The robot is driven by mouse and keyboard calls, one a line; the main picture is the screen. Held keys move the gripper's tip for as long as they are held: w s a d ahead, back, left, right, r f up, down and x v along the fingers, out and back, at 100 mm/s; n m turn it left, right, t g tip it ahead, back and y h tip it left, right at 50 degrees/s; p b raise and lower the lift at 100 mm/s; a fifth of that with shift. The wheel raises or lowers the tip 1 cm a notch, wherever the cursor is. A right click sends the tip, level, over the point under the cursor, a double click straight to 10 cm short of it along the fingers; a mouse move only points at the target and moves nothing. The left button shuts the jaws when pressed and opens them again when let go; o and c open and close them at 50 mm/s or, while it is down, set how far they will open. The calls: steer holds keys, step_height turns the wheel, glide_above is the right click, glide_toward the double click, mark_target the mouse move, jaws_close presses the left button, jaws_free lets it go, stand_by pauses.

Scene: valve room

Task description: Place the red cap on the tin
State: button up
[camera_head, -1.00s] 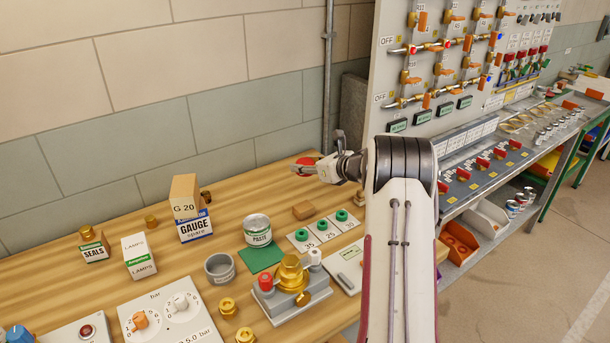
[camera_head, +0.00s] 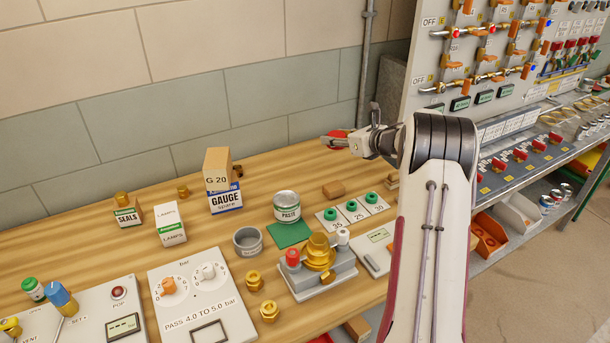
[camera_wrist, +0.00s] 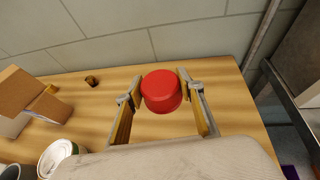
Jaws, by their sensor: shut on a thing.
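The red cap (camera_wrist: 161,91) is held between the two fingers of my gripper (camera_wrist: 160,90) in the wrist view. In the head view, my gripper (camera_head: 338,140) reaches over the back of the wooden bench, and a bit of the red cap (camera_head: 335,144) shows at its fingers. The tin, labelled PASTE (camera_head: 287,207), stands upright on the bench at the edge of a green mat (camera_head: 289,236), left of and nearer than my gripper. Its top looks pale. It also shows at the lower left of the wrist view (camera_wrist: 57,155), partly cut off by my arm.
A GAUGE box (camera_head: 226,198) with a G 20 block (camera_head: 217,170) on it stands left of the tin. A grey open cup (camera_head: 248,242) and a brass valve on a grey base (camera_head: 318,263) are nearer. A small wooden block (camera_head: 334,189) lies right of the tin.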

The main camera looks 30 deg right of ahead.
steer(key=a+r+y, duration=0.1)
steer(key=a+r, duration=0.3)
step_height(320, 180, up, 2)
steer(key=r+n+g+y, duration=0.1)
steer(key=n+g+y, duration=0.3)
steer(key=n+y, duration=0.3)
glide_above(287, 199)
steer(key=shift+w+f, duration=0.1)
steer(key=shift+f, duration=0.15)
steer(key=shift+f+h, duration=0.1)
steer(key=shift+h, duration=0.2)
steer(key=shift+f, duration=3.05)
steer(key=shift+f, duration=0.1)
steer(key=shift+f, duration=1.75)
steer(key=shift+f, duration=0.5)
